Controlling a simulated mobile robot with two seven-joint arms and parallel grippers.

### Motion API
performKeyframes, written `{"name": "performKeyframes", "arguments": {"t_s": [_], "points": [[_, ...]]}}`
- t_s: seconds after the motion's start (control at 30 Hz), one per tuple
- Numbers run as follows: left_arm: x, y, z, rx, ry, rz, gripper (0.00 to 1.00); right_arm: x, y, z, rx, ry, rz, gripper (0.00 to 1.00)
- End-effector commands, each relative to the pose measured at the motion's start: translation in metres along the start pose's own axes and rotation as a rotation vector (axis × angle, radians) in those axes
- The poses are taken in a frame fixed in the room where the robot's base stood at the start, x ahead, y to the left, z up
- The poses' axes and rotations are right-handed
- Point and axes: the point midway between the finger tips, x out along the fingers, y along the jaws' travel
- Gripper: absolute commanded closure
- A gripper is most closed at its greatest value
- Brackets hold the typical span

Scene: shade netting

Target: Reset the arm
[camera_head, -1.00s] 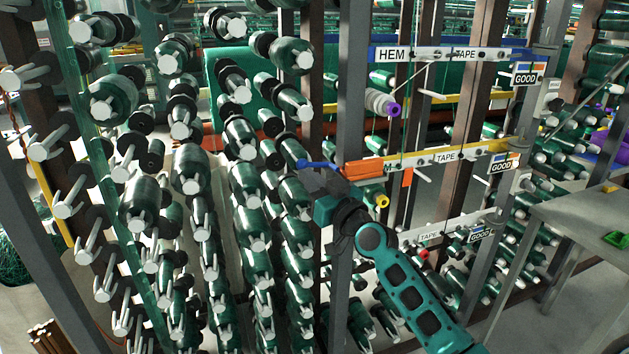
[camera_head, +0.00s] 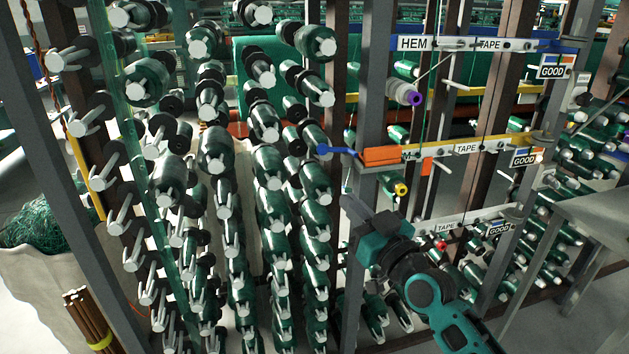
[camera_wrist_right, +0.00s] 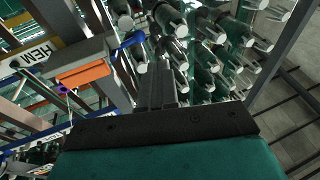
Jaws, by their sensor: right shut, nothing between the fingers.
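My right arm comes in from the lower right in the head view. Its right gripper (camera_head: 350,205) is shut and empty, in front of the grey upright, below the orange block (camera_head: 381,155) and the blue handle (camera_head: 336,150). In the right wrist view the closed fingers (camera_wrist_right: 157,84) point toward green spools (camera_wrist_right: 195,45). The orange block (camera_wrist_right: 82,76) and the blue handle (camera_wrist_right: 130,40) show there to the left of the fingers. My left gripper is not in view.
Columns of green spools (camera_head: 265,170) on pegs fill the left and middle. Labelled rails, such as the HEM rail (camera_head: 465,44), cross the right. A grey table (camera_head: 590,215) stands at the far right. Brown rods (camera_head: 90,320) stand at the lower left.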

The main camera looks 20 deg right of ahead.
Motion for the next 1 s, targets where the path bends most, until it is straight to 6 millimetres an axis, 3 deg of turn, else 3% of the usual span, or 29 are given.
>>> {"name": "performKeyframes", "arguments": {"t_s": [0.17, 0.27, 0.37, 0.5, 0.6, 0.7, 0.8, 1.0], "points": [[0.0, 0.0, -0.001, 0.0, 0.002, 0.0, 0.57, -0.002, -0.002, 0.003, 0.0, -0.009, -0.001, 1.0], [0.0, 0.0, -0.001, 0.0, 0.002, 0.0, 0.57, -0.013, -0.011, 0.026, 0.0, -0.068, -0.012, 1.0], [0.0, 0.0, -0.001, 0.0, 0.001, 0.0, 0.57, -0.037, -0.032, 0.071, -0.004, -0.189, -0.032, 1.0], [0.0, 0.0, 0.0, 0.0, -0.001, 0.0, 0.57, -0.096, -0.069, 0.144, -0.01, -0.412, -0.063, 1.0], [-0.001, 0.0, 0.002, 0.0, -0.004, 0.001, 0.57, -0.143, -0.094, 0.186, -0.016, -0.561, -0.077, 1.0], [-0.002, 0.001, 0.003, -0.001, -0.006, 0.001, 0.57, -0.184, -0.114, 0.213, -0.024, -0.677, -0.086, 1.0], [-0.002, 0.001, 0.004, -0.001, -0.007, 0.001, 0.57, -0.212, -0.126, 0.229, -0.033, -0.754, -0.089, 1.0], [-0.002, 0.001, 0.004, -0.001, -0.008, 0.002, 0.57, -0.23, -0.134, 0.237, -0.04, -0.8, -0.089, 1.0]]}}
